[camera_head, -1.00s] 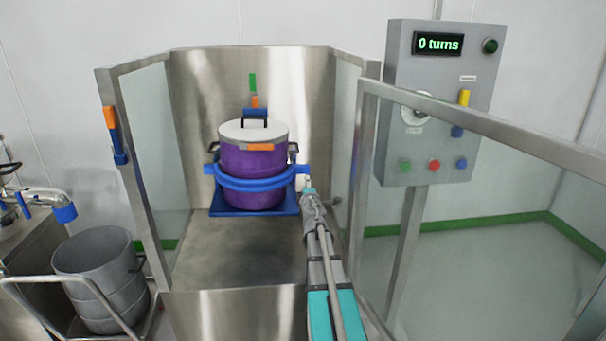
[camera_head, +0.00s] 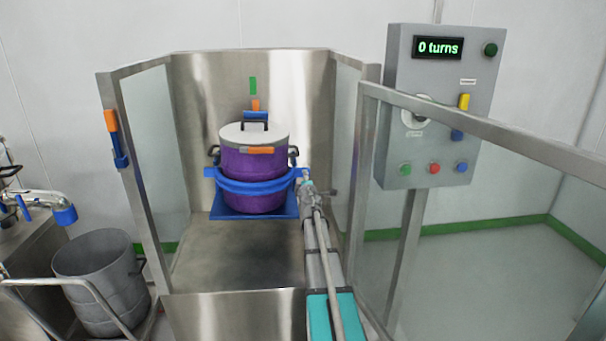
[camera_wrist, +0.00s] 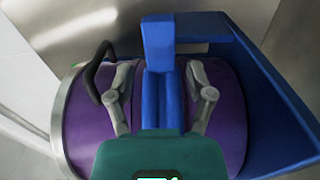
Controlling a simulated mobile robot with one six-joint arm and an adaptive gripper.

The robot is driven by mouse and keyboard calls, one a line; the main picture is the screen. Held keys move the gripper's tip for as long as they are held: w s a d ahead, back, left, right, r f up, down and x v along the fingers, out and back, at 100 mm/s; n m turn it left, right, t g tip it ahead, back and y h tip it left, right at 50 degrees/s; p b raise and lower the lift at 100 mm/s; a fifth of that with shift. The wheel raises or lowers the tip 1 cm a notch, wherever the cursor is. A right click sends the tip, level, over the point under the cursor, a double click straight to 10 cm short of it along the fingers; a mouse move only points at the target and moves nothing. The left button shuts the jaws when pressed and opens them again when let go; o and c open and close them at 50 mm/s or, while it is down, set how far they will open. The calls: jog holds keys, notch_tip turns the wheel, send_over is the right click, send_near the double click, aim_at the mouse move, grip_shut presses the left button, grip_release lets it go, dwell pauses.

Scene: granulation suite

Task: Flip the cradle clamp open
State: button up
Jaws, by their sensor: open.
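A purple drum (camera_head: 252,162) with a pale lid stands upright in a blue cradle (camera_head: 226,210) inside a steel booth. A blue clamp band (camera_head: 252,186) runs across the drum's front. My gripper (camera_head: 304,181) is at the band's right end. In the wrist view the drum (camera_wrist: 229,110) lies behind a blue clamp piece (camera_wrist: 158,43) with a raised block. My gripper (camera_wrist: 160,74) is open, with one finger on each side of the blue piece. I cannot tell whether the fingers touch it. My gripper's teal body hides the lower part of the piece.
Glass panels with steel frames (camera_head: 128,170) flank the booth, one close beside my arm on the right. A control box (camera_head: 440,110) reading "0 turns" stands at the right. A grey bin (camera_head: 98,285) sits on a cart at the lower left. The booth floor (camera_head: 235,265) in front is clear.

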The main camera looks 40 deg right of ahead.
jog(key=shift+x, duration=3.1)
grip_shut()
